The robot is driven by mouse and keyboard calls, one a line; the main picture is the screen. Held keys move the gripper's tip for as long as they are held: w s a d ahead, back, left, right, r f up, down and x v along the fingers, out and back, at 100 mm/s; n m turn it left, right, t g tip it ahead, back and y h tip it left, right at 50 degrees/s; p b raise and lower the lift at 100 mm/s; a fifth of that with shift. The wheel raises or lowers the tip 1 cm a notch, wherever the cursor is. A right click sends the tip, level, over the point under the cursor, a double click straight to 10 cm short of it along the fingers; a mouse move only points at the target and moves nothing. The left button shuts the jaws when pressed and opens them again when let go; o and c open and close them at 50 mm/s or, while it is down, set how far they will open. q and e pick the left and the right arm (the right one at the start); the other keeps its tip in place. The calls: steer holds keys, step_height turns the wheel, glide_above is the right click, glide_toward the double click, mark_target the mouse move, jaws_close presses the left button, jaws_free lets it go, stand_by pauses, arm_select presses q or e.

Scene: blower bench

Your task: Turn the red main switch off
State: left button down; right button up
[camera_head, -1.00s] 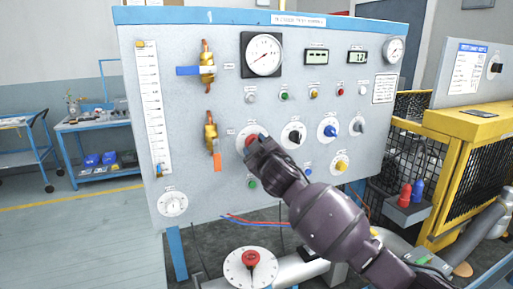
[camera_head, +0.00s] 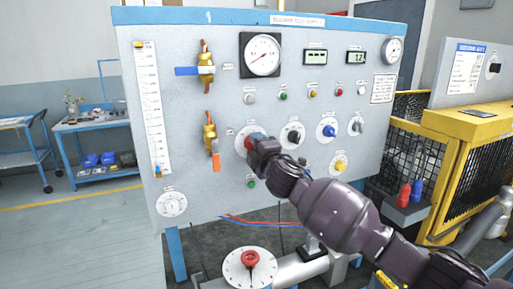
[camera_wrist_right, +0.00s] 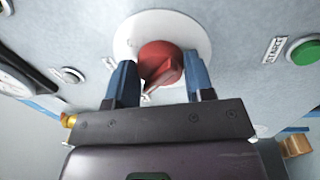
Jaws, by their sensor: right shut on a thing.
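The red main switch (camera_head: 249,141) is a red knob on a round white plate (camera_head: 241,147) at the middle of the grey panel (camera_head: 220,185). In the wrist view the red knob (camera_wrist_right: 160,62) sits between the two blue fingers of my right gripper (camera_wrist_right: 161,80), with its narrow grip tilted. My right gripper (camera_head: 257,145) is shut on the knob and hides part of it in the head view. My left gripper is not in view.
A black knob (camera_head: 293,136), a blue knob (camera_head: 329,131) and a yellow knob (camera_head: 340,167) lie to the right. An orange valve handle (camera_head: 216,160) is close on the left. A green button (camera_head: 251,183) is just below. A yellow fence (camera_head: 450,180) stands at the right.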

steer(key=shift+n, duration=0.5)
steer(key=o, duration=0.9)
steer(key=b+v, duration=0.1)
steer(key=v, duration=1)
steer(key=shift+b, duration=0.35)
steer(key=shift+w, duration=0.1)
